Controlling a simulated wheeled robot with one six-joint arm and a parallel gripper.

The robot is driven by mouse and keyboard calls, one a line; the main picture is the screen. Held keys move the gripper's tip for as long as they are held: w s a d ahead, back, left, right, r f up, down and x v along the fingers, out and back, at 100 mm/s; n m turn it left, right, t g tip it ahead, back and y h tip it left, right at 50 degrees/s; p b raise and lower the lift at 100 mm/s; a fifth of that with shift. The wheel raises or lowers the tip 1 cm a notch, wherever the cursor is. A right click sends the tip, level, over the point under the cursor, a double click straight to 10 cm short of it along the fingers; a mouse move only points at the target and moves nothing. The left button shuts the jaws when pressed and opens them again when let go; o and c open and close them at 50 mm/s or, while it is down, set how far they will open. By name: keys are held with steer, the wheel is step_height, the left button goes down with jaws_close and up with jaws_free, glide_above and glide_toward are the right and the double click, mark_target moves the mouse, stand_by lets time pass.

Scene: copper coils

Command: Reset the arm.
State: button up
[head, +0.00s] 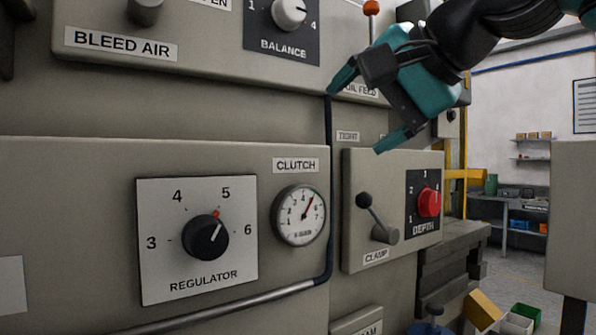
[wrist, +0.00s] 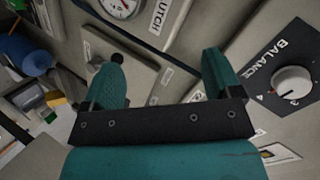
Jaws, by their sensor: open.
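My gripper (head: 362,118) is teal with a dark wrist and is at the upper right of the head view. Its two fingers are spread apart, with nothing between them. It hangs in front of the panel, above the clamp box (head: 352,240) and partly over the oil feed label. The wrist view shows both teal fingers (wrist: 160,82) open, with bare panel and a label behind them. My dark arm reaches in from the top right of the head view.
The panel carries a regulator dial (head: 205,238), a clutch gauge (head: 299,215), a clamp lever (head: 376,220), a red depth knob (head: 428,203) and a white balance knob (head: 289,14). An orange-tipped lever (head: 371,8) stands close by my gripper. Open floor and shelves lie at the right.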

steer(key=s+d+f+n+g+h, duration=0.1)
steer(key=s+d+f+n+g, duration=0.15)
steer(key=f, duration=0.75)
steer(key=s+d+f+n+g+h, duration=0.1)
steer(key=s+f+n+g, duration=0.25)
steer(key=f, duration=0.75)
steer(key=s+d+f+n+g, duration=0.1)
steer(key=s+f+n+g, duration=0.1)
steer(key=s+f, duration=0.3)
steer(key=s+d+f+n+g+h, duration=0.1)
steer(key=s+d+f+n+g, duration=0.1)
steer(key=s+f+n, duration=0.2)
step_height(320, 180, down, 3)
steer(key=shift+s+f, duration=0.15)
steer(key=shift+s, duration=0.75)
